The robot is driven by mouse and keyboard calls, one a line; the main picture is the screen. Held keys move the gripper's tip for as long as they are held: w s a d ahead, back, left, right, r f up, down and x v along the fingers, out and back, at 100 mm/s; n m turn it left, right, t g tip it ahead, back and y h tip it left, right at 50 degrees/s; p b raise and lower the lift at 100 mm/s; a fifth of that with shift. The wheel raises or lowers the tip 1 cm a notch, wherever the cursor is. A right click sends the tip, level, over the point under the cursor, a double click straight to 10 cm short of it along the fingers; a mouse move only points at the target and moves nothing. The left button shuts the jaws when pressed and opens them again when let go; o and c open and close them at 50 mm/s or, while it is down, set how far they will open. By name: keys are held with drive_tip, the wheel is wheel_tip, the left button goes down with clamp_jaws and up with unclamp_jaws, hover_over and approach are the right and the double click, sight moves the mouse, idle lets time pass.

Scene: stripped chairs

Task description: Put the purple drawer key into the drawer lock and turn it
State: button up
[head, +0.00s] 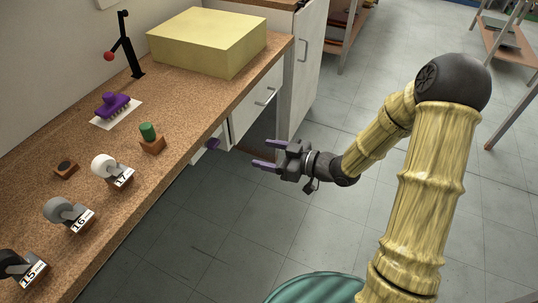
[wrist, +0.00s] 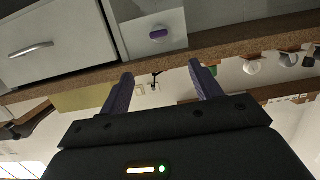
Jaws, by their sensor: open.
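The purple drawer key (head: 212,143) shows at the front of a small drawer below the worktop. In the wrist view the purple key (wrist: 158,34) sits against the pale drawer front (wrist: 175,17), its grip lying roughly level. The lock itself is hidden behind it, and I cannot tell how deep the key is in. My gripper (head: 264,154) is open and empty, to the right of the key and apart from it, pointing toward the drawer. In the wrist view the two purple fingers (wrist: 161,72) are spread, with the key beyond the gap between them.
The cork-like worktop (head: 190,100) overhangs the drawers. It carries a yellow box (head: 207,42), a purple brush-like object (head: 115,104), a green knob (head: 148,132) and numbered rollers (head: 112,171). A cabinet drawer with a handle (wrist: 31,49) is beside the key's drawer.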

sight(215, 143)
drive_tip(key=b+x, duration=0.3)
drive_tip(key=x, duration=1.4)
drive_tip(key=shift+w+a+f, duration=0.1)
drive_tip(key=shift+a, duration=0.1)
clamp_jaws()
drive_tip(key=shift+p, duration=0.35)
drive_tip(key=shift+w+m+g+p, duration=0.1)
drive_tip(key=shift+m+g+p, duration=0.3)
drive_tip(key=shift+m+p, duration=1.6)
drive_tip(key=shift+d+g+y+p, duration=0.1)
drive_tip(key=shift+g+y+p, duration=0.25)
drive_tip(key=shift+p, duration=1.05)
